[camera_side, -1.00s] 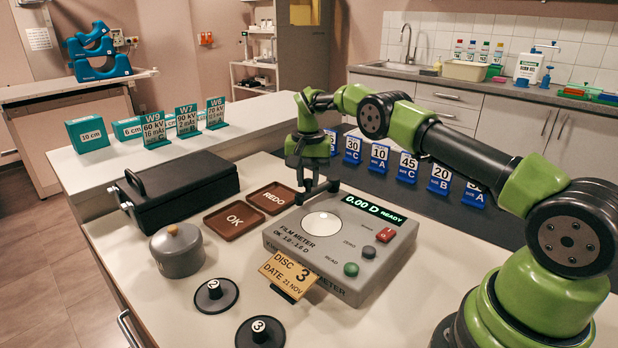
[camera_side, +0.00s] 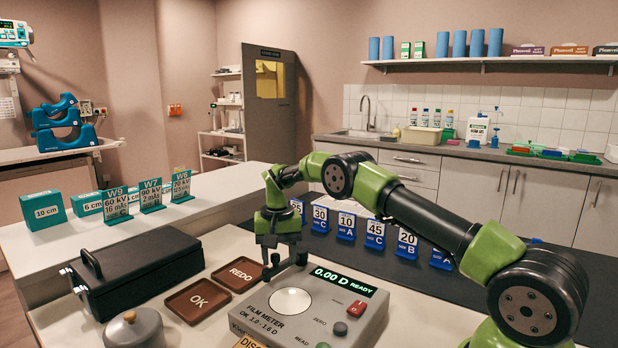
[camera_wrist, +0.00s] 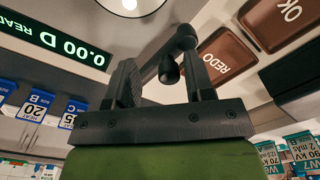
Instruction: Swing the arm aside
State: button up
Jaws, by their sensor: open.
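My gripper (camera_side: 284,268) hangs fingers down at the back left edge of the grey film meter (camera_side: 340,318), close to its round white plate (camera_side: 290,301). In the wrist view my gripper (camera_wrist: 158,68) has its two dark fingers apart. A black rod with rounded ends (camera_wrist: 170,68) shows beyond and between the fingers; I cannot tell whether they touch it. The meter display (camera_side: 344,281) reads 0.00 D READY. My green and black arm reaches in from the lower right over the counter.
The OK tray (camera_side: 198,300) and REDO tray (camera_side: 239,273) lie left of the meter. A black case (camera_side: 135,272) and a grey lidded pot (camera_side: 134,330) stand further left. Blue number signs (camera_side: 346,226) line the dark strip behind my arm. Teal W signs (camera_side: 150,195) stand back left.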

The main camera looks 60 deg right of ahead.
jog(key=shift+s+n, duration=0.7)
jog(key=shift+n, duration=0.1)
jog(key=s+n, duration=0.1)
jog(key=s+d+r+n, duration=0.1)
jog(key=n, duration=0.1)
jog(key=shift+s, duration=0.1)
notch_tip(320, 180, up, 9)
jog(key=s+a+r+t, duration=0.4)
jog(key=s+a+r, duration=0.7)
jog(key=r, duration=0.3)
jog(key=shift+s+a+n+y, duration=0.15)
jog(key=shift+s+n+y, duration=0.2)
jog(key=shift+s, duration=0.55)
